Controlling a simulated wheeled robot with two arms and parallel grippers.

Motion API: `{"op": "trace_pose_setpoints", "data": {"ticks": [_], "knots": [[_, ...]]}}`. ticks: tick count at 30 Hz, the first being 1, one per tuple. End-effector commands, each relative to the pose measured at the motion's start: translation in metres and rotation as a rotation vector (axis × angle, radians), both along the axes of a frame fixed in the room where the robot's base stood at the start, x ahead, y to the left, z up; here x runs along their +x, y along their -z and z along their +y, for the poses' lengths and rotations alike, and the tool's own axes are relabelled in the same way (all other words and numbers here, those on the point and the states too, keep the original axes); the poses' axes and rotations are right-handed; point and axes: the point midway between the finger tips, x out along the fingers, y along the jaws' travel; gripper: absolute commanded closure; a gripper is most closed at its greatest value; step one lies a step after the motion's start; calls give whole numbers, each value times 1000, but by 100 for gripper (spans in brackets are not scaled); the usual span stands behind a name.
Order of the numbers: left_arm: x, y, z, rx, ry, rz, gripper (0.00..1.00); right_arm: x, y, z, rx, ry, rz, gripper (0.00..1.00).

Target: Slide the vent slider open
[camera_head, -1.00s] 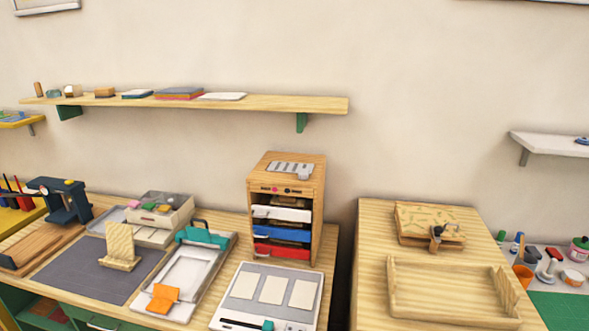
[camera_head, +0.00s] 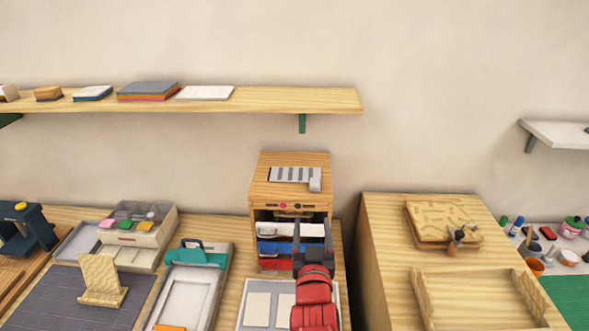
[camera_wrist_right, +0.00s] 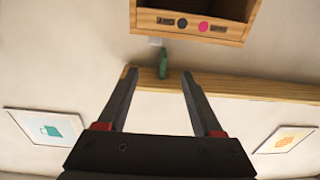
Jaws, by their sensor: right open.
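The vent (camera_head: 290,174) is a pale grey slotted plate on top of the wooden cabinet (camera_head: 262,190). A small grey block (camera_head: 315,180), seemingly the slider's tab, sits at its right end. I cannot tell how far the slots are open. My right gripper (camera_head: 312,232) is in front of the cabinet, below its top, with its fingers apart and nothing between them. The right wrist view shows the same open fingers (camera_wrist_right: 159,73), with the cabinet's front edge (camera_wrist_right: 190,24) beyond them; the vent is hidden there. My left gripper is out of view.
The cabinet holds white, blue and red trays, partly hidden by my right arm. A wall shelf (camera_head: 280,99) with flat items runs behind and above. A wooden box (camera_head: 385,240) stands to the right across a gap. The air above the cabinet is clear.

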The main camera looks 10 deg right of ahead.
Motion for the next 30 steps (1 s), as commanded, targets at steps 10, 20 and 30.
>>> {"op": "trace_pose_setpoints", "data": {"ticks": [10,20,30], "knots": [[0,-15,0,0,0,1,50,23,0,-18,31,34,43,32],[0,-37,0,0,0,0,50,89,-1,-36,30,31,42,32],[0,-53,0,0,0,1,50,144,2,-52,32,30,43,32]]}}
